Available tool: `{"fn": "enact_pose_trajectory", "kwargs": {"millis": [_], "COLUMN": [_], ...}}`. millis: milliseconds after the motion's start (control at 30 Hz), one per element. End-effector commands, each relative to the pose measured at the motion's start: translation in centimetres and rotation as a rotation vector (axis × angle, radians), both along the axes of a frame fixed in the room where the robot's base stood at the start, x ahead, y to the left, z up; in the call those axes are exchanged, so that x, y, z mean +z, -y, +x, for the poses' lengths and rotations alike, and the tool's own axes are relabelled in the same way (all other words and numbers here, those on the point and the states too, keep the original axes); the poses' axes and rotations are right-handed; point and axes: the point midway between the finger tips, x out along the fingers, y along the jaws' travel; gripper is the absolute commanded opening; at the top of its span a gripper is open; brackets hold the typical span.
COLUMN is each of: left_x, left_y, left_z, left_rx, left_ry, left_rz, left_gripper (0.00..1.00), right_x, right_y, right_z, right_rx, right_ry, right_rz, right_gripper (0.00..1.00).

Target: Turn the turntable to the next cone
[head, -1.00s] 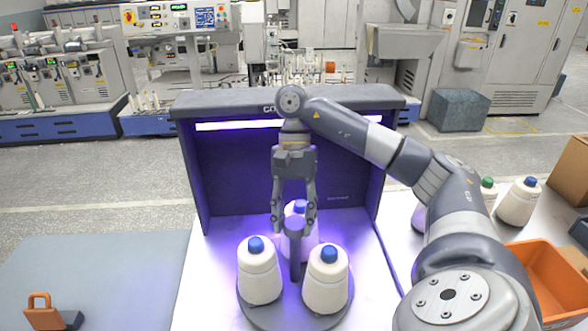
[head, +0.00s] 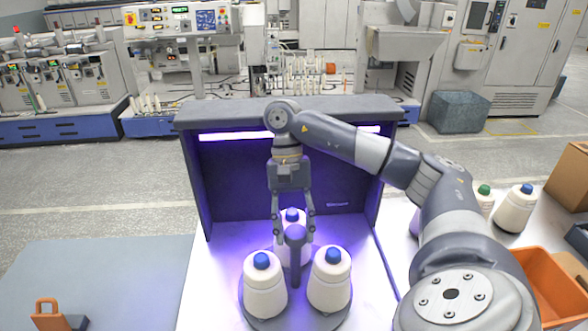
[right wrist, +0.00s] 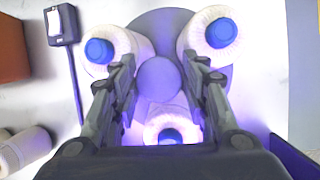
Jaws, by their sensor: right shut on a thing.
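The round grey turntable (head: 292,322) stands on a white lit surface in front of a dark booth. It bears three cream cones with blue tips: front left (head: 265,285), front right (head: 329,281) and rear (head: 291,247). A grey post (head: 296,262) with a rounded top rises at its middle. My right gripper (head: 295,238) points down, its fingers on both sides of the post's top, shut on it. In the right wrist view the post's round top (right wrist: 158,79) lies between the fingers. The rear cone is partly hidden by gripper and post. My left gripper is not in view.
The dark booth (head: 335,170) closes off the back and sides. At right are an orange bin (head: 548,285), more cones (head: 516,208) and a cardboard box (head: 570,177). An orange-handled object (head: 47,313) sits on the grey-blue mat (head: 100,265) at left.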

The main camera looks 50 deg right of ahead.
Motion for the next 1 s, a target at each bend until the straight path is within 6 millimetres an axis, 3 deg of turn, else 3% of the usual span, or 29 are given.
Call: {"fn": "enact_pose_trajectory", "kwargs": {"millis": [267, 300, 367, 767, 1000], "left_x": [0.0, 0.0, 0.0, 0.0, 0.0], "left_y": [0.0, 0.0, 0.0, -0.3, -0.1], "left_z": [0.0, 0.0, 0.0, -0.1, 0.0], "left_rx": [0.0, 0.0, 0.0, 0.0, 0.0], "left_ry": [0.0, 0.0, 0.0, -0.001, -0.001], "left_rz": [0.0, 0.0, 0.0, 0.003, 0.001], "left_gripper": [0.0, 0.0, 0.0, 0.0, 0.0], "right_x": [-0.1, -0.1, -0.1, 0.1, 1.4], "right_y": [0.1, 0.1, 0.1, 0.0, 0.3], "right_z": [-0.1, -0.1, -0.1, 0.0, 0.6], "right_rx": [0.0, 0.0, 0.0, -0.001, 0.0], "right_ry": [-0.006, -0.006, -0.006, 0.0, 0.003], "right_rz": [-0.003, -0.003, -0.003, 0.0, -0.002], "right_gripper": [0.0, 0.48, 0.6, 0.6, 0.6]}}
